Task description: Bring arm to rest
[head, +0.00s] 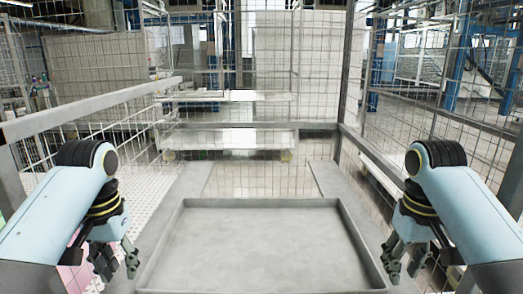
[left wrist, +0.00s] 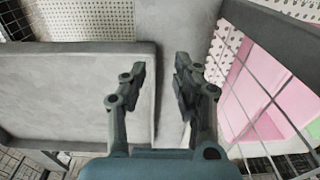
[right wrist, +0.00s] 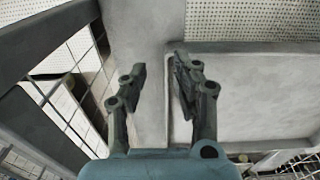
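My left gripper (head: 117,262) hangs at the left of the grey tray in the head view, pointing down. In the left wrist view its two fingers (left wrist: 160,85) stand apart with nothing between them, over the tray's side rim. My right gripper (head: 404,262) hangs at the right of the tray in the head view. In the right wrist view its fingers (right wrist: 160,85) are also apart and empty, beside the tray's rim. Both arms hang at about the same height on either side.
The grey tray (head: 262,250) is empty and lies between my grippers. Metal rails and mesh fencing (head: 90,108) enclose both sides. A pink panel (left wrist: 255,95) stands behind mesh beside my left gripper. A low metal shelf (head: 230,138) stands beyond the tray.

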